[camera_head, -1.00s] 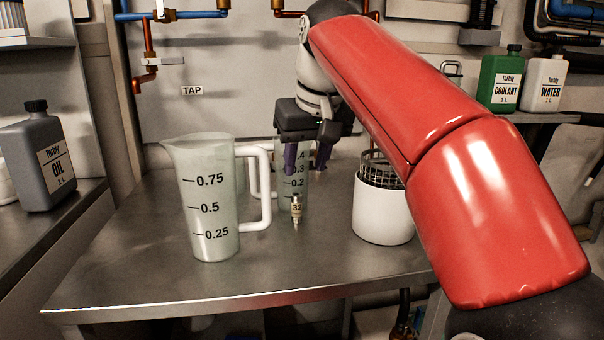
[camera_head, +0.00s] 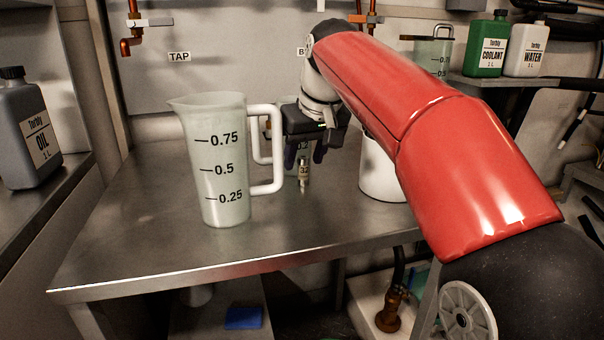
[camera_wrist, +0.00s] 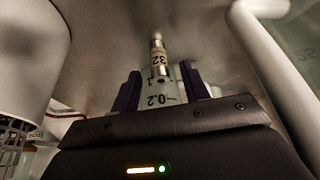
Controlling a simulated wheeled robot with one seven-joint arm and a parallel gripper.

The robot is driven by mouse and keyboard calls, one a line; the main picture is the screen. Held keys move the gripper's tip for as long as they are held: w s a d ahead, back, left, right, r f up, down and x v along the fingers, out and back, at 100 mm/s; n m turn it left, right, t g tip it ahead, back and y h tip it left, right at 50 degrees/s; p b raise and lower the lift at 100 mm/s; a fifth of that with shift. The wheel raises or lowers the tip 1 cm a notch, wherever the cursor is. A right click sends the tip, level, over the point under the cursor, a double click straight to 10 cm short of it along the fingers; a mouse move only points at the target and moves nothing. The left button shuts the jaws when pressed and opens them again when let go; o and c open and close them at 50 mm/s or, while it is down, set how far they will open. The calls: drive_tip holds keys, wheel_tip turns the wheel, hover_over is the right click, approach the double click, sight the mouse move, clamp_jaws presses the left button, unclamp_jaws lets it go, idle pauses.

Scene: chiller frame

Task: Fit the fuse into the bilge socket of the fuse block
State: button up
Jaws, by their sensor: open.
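The fuse (camera_head: 303,174) is a small upright metal-ended cylinder with a pale band marked 32. It stands on the steel bench, right of the large jug's handle. In the wrist view the fuse (camera_wrist: 158,58) shows ahead of the gap between the fingers. My gripper (camera_head: 305,156) is open, its two dark purple fingers just above and behind the fuse in the head view. Nothing is between the fingers in its grip (camera_wrist: 160,90). I cannot make out the fuse block or its bilge socket in either view.
A large graduated jug (camera_head: 218,165) stands left of the fuse. A smaller clear graduated vessel (camera_wrist: 152,100) is close by the fingers. A white cylinder (camera_head: 382,178) stands to the right, partly behind my arm. The bench front (camera_head: 250,240) is clear.

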sight(304, 157)
drive_tip(key=shift+x, duration=1.55)
drive_tip(key=shift+c, duration=0.5)
clamp_jaws()
drive_tip(key=shift+r, duration=0.1)
